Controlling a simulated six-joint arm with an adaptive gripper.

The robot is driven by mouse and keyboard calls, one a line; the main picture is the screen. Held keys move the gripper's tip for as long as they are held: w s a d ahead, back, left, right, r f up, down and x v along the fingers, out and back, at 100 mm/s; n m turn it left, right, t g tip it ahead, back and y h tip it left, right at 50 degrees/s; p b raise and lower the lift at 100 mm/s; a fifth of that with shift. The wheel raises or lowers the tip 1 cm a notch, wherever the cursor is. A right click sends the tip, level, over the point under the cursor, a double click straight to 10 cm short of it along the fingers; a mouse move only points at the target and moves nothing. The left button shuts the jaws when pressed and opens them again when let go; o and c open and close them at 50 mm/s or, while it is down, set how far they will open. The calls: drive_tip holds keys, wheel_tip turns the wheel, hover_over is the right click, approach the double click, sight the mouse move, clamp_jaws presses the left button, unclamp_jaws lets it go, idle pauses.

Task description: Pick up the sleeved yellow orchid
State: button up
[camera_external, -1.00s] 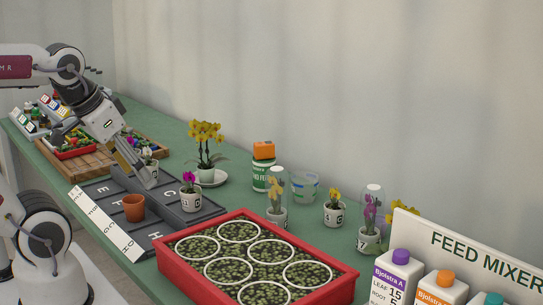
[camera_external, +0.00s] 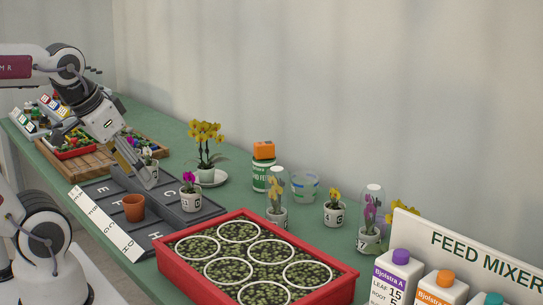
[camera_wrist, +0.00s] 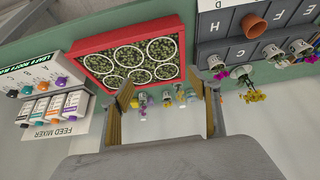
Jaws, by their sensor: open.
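The sleeved yellow orchid (camera_external: 277,211) stands upright in a small white pot, in a clear sleeve, behind the red tray's far edge in the external view. My gripper (camera_external: 148,176) is open and empty over the dark compartment tray, well to the left of this orchid and apart from it. In the wrist view the open fingers (camera_wrist: 165,95) frame a row of small pots beyond the red tray. I cannot surely tell which of them is the sleeved yellow one there.
The red tray (camera_external: 171,272) with white rings lies in front of the orchid. A green tub with orange top (camera_external: 263,151), a clear tub (camera_external: 304,187), a yellow orchid (camera_external: 334,210) and a sleeved purple orchid (camera_external: 369,216) stand nearby. A terracotta pot (camera_external: 133,208) sits in the compartment tray.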

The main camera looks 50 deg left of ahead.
sight(272, 171)
idle(0.3)
drive_tip(key=w+a+f+m, duration=0.1)
drive_tip(key=w+f, duration=0.2)
drive_tip(key=w, duration=0.9)
drive_tip(key=w+a+f+g+h, duration=0.1)
drive_tip(key=w+a+f, duration=0.1)
drive_tip(key=w, duration=1.1)
drive_tip(key=w+a+f+m, duration=0.1)
drive_tip(key=w+f, duration=0.4)
drive_tip(key=w, duration=0.8)
drive_tip(key=shift+a+m+g, duration=0.3)
drive_tip(key=shift+a, duration=0.35)
drive_tip(key=shift+w+r+m, duration=0.15)
drive_tip(key=shift+w+m, duration=0.15)
drive_tip(key=shift+m, duration=0.2)
drive_tip(key=shift+x, duration=1.3)
